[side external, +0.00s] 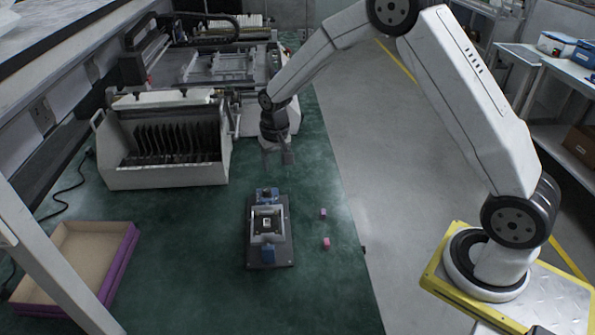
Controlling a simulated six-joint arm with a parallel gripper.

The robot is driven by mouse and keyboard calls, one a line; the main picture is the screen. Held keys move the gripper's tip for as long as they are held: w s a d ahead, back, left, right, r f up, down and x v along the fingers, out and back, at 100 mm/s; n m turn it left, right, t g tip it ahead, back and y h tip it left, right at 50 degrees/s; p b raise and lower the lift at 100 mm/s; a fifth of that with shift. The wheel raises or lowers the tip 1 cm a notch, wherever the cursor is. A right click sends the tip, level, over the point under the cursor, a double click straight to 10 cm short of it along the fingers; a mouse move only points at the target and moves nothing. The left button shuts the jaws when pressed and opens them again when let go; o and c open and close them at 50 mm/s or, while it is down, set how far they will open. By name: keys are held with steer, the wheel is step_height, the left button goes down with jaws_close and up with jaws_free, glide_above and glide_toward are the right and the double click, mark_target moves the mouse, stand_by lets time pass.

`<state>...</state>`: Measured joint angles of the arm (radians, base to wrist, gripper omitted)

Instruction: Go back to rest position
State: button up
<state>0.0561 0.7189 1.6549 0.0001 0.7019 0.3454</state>
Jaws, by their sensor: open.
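My gripper (278,158) hangs from my white arm over the green table (190,250), pointing down. It is open, and I see nothing between its fingers. It is above and behind a dark fixture (283,251) with a light square frame and blue parts at its front and back. A small piece with a light top (266,225) sits inside the frame. The gripper is apart from the fixture. Two small pink cubes (326,243) and (323,213) lie on the table to the right of the fixture.
A rack with dark slots (165,177) stands at the left, with a larger machine (230,65) behind it. A purple-edged tray (115,275) lies at front left. The table ends right of the cubes. Shelves with blue boxes (556,44) stand far right.

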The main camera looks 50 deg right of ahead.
steer(key=s+a+r+n+t, duration=0.1)
steer(key=s+r+n, duration=0.1)
steer(key=s, duration=0.9)
steer(key=s+a+r+n, duration=0.1)
steer(key=s+r+n, duration=0.1)
steer(key=s, duration=0.9)
steer(key=shift+a+r+n+t, duration=0.3)
steer(key=shift+a+r+t, duration=0.1)
steer(key=shift+r, duration=0.45)
